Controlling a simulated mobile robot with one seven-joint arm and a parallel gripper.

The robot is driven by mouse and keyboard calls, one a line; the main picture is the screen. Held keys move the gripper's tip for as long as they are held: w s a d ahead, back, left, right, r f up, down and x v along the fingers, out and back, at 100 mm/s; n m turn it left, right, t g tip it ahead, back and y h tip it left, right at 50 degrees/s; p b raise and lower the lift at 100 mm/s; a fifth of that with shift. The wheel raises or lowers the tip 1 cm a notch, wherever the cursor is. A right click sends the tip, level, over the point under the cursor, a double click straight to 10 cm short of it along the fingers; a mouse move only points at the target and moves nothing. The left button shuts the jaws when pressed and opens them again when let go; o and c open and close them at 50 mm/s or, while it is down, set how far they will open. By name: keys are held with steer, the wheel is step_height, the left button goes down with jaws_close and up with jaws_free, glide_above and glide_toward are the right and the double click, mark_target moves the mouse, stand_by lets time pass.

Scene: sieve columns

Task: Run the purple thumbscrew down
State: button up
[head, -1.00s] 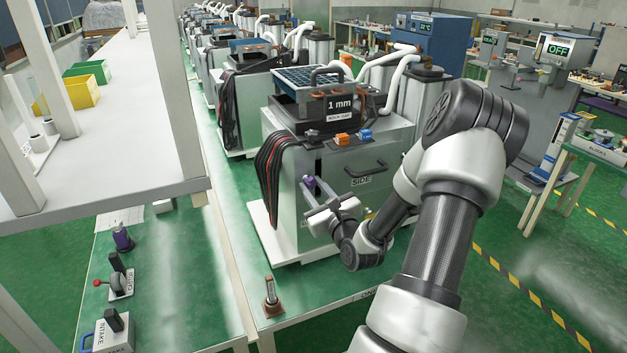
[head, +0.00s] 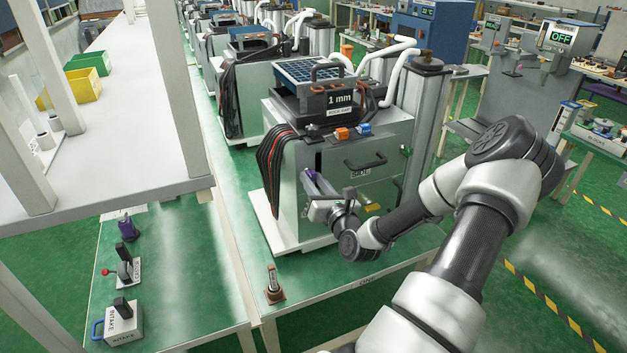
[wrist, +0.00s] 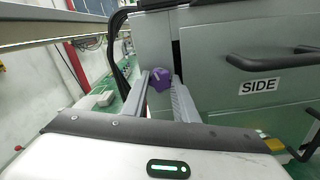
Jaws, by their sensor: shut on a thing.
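The purple thumbscrew (wrist: 160,78) sits on the side of the grey sieve machine (wrist: 225,95), left of its SIDE label. In the wrist view it lies between the two fingertips of my gripper (wrist: 161,82), which is shut on it. In the head view the thumbscrew is a small purple spot (head: 309,173) at the end of my gripper (head: 318,184), partly hidden by the fingers. How far the screw is threaded in cannot be told.
A black handle (head: 365,165) and a black cable bundle (head: 272,180) flank the thumbscrew. A small post on a brown base (head: 274,284) stands on the green bench in front. Levers and a purple object (head: 126,229) are on the left bench.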

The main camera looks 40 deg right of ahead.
steer(key=shift+d+r, duration=0.1)
steer(key=shift+r, duration=0.1)
steer(key=o, duration=0.8)
steer(key=shift+f, duration=0.15)
steer(key=shift+s+f, duration=0.1)
steer(key=shift+s, duration=0.3)
steer(key=shift+b+v, duration=0.45)
steer(key=shift+v, duration=7.8)
